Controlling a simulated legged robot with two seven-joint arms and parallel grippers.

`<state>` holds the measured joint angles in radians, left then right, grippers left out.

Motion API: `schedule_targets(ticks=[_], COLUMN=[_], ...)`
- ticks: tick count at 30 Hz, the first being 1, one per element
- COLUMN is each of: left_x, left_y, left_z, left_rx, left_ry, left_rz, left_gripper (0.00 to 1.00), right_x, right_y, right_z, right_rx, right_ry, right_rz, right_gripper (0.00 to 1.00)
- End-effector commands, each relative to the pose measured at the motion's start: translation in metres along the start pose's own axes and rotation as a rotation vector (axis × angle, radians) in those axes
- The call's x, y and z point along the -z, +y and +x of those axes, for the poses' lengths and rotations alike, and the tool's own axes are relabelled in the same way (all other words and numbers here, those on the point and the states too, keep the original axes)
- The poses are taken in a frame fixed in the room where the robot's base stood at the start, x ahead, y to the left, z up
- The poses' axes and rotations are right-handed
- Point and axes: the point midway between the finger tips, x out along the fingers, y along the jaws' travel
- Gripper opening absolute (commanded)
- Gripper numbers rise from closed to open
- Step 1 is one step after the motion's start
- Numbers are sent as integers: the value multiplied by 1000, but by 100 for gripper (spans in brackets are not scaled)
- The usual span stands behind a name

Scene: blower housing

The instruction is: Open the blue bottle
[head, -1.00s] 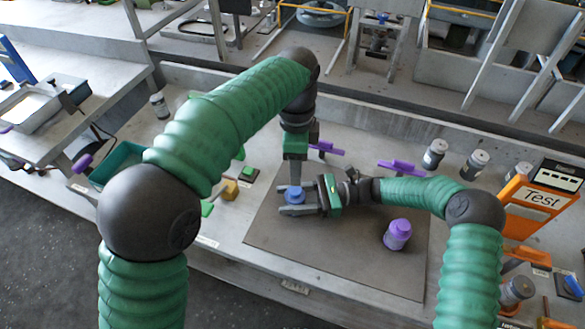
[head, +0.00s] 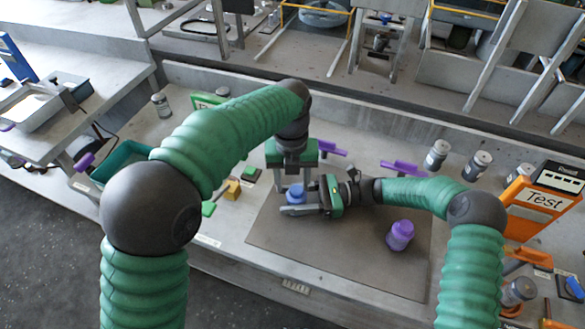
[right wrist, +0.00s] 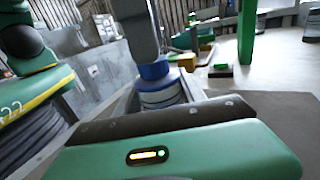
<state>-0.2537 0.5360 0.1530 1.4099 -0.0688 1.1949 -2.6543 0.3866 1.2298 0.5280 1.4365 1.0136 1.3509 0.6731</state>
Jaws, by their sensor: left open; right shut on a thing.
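The blue bottle (head: 295,192) stands upright near the far left part of the dark mat, its blue cap on top. The right wrist view shows the blue cap (right wrist: 153,69) sitting on a pale grey body (right wrist: 160,93). My right gripper (head: 297,207) reaches in from the right, level, and is shut on the bottle's body. My left gripper (head: 292,176) points down from above, with its open fingers around or just beside the cap; I cannot tell whether they touch it.
A purple bottle (head: 400,235) stands on the dark mat (head: 345,250), right of the grippers. Purple-handled clamps (head: 400,167), grey jars (head: 437,153) and an orange "Test" device (head: 540,205) lie behind and right. The mat's front is clear.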

Motion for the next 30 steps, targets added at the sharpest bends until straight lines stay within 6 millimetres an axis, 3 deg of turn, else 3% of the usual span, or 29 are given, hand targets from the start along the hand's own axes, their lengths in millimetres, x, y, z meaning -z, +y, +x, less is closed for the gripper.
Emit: schedule_targets(ticks=[4, 12, 24, 30], left_x=[0, 0, -1, -1], left_y=[0, 0, 4, 7], left_z=[16, 19, 19, 19], left_rx=[-1, -1, -7, -11], left_ry=[0, -1, 0, 2], left_rz=[0, -1, -5, -16], left_gripper=[48, 48, 0, 0], right_x=[0, 0, 0, 0], right_y=[0, 0, -1, -1], right_z=[0, 0, -2, -4], right_rx=[0, 0, 4, 7], right_ry=[-1, -1, 1, 2], right_rz=[0, -1, -1, -1], right_gripper=[0, 0, 0, 0])
